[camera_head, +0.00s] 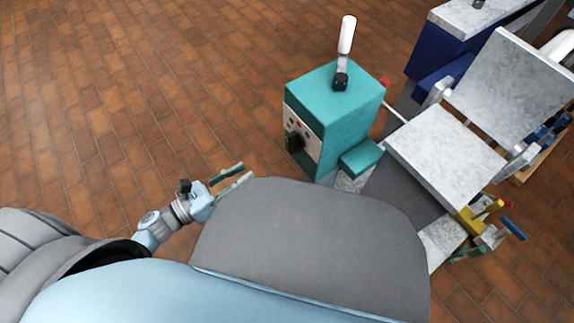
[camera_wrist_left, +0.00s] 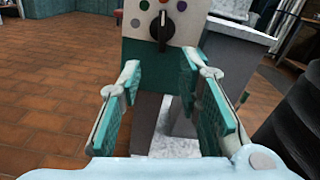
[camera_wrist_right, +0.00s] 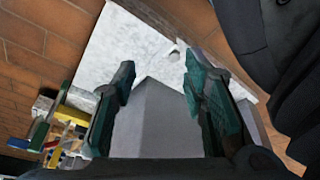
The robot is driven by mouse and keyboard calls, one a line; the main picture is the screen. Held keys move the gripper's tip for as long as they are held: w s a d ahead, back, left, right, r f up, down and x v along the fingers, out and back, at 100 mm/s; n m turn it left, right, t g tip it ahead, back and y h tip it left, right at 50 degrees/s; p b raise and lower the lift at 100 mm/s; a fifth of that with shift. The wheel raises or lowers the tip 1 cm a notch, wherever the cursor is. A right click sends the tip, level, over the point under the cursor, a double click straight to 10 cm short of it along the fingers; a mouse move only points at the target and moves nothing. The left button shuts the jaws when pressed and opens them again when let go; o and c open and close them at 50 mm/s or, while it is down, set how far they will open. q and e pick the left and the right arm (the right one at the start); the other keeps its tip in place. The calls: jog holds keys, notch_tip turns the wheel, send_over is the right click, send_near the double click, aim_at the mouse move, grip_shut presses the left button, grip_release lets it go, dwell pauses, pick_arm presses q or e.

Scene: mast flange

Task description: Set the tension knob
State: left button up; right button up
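The tension knob (camera_wrist_left: 162,27) is black with a pale pointer line. It sits on the white panel (camera_wrist_left: 190,24) of a teal box, among several coloured dots. In the head view the knob (camera_head: 294,142) is on the left face of the teal box (camera_head: 338,112). My left gripper (camera_wrist_left: 165,80) is open and empty, with the knob ahead of it and apart from it, above the gap between its fingers. It also shows in the head view (camera_head: 241,174), left of the box. My right gripper (camera_wrist_right: 158,80) is open over a pale grey block, with nothing visibly held.
A lever with a white handle (camera_head: 346,38) stands on top of the box. A grey metal plate assembly (camera_head: 445,145) lies to the right. Yellow, red and blue handled parts (camera_head: 490,215) are at the lower right. Brick floor (camera_head: 150,90) at left is clear.

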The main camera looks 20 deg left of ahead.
aim_at(294, 142)
pick_arm(q)
jog(key=x, duration=1.4)
jog(key=shift+d+r, duration=0.15)
jog(key=shift+d, duration=0.1)
grip_shut()
pick_arm(e)
jog(key=shift+w+a+r, duration=0.15)
jog(key=shift+w+r, duration=0.5)
jog(key=shift+w, duration=0.1)
